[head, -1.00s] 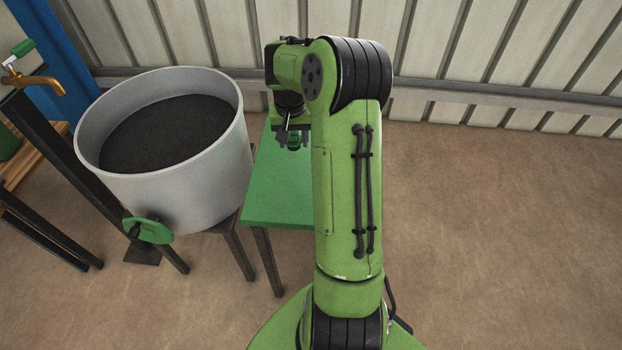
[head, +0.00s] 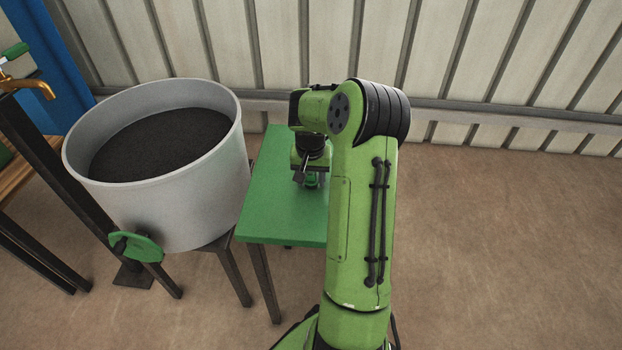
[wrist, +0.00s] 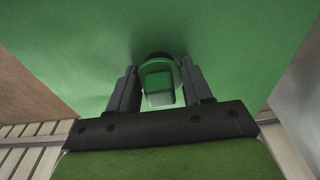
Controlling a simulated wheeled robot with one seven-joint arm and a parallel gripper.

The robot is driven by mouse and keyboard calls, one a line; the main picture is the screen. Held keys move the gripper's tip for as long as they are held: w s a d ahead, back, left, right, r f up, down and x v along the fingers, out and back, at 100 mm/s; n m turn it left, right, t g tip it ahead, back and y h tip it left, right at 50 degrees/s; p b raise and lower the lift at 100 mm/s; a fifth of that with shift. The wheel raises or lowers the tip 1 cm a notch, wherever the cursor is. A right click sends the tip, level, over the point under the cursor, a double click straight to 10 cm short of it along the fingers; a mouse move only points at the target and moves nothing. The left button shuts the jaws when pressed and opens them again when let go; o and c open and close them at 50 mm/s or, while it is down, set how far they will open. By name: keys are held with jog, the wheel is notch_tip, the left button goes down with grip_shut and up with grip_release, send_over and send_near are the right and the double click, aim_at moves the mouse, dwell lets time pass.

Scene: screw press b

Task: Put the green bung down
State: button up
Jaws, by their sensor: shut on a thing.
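The green bung (wrist: 158,80) sits between the two dark fingers of my gripper (wrist: 158,86) in the wrist view, with a black rim showing at its far end. My gripper is shut on it. In the head view the green bung (head: 311,181) shows small below my gripper (head: 310,178), over the green table (head: 270,215). The green tabletop fills most of the wrist view behind the bung. I cannot tell whether the bung touches the tabletop or hangs just above it.
A brass tap (head: 28,86) is at the far left. The tabletop around the bung looks clear. A ribbed wall (head: 480,50) stands behind.

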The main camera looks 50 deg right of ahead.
jog(key=o, duration=0.7)
jog(key=shift+f, duration=0.15)
jog(key=o, duration=0.5)
jog(key=shift+c, duration=0.2)
